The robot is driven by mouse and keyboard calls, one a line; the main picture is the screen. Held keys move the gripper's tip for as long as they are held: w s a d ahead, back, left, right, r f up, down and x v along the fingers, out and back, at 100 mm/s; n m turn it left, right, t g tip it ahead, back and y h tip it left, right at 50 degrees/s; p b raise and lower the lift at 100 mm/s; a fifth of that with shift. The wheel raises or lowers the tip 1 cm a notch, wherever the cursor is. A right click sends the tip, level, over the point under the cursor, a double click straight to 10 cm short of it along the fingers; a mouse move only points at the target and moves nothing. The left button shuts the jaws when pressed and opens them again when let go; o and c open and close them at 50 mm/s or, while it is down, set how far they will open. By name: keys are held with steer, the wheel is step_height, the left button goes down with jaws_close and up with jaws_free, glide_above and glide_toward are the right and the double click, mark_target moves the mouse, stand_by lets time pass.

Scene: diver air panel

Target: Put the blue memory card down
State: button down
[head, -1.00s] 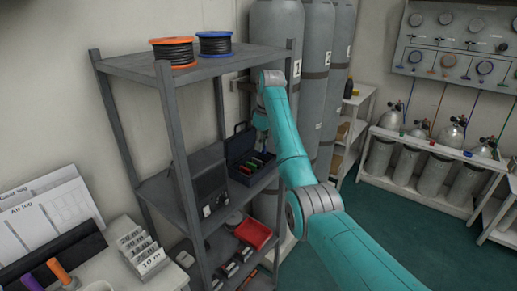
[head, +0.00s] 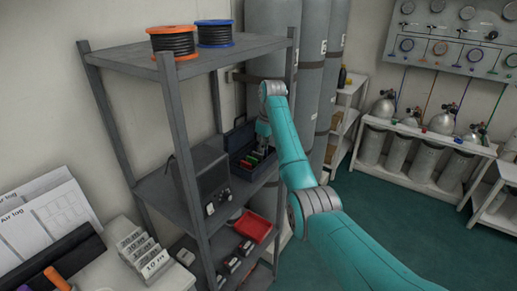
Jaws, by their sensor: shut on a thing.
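My gripper (head: 263,146) is small and partly hidden by my arm's wrist. It points down at the open dark blue case (head: 237,170) on the middle shelf of the rack, over the case's right part. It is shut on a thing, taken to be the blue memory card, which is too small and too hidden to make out. Several coloured cards, green, red and yellow, stand in a row in the case (head: 251,161). I cannot tell whether the held card touches the case.
A dark box with knobs (head: 203,178) stands left of the case. A red tray (head: 252,227) lies on the shelf below. Cable reels (head: 174,42) sit on the top shelf above. Grey cylinders (head: 312,85) stand behind the rack. The green floor at right is open.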

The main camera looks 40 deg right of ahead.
steer(key=shift+f, duration=0.1)
steer(key=c, duration=1.5)
jaws_free()
steer(key=shift+c, duration=0.2)
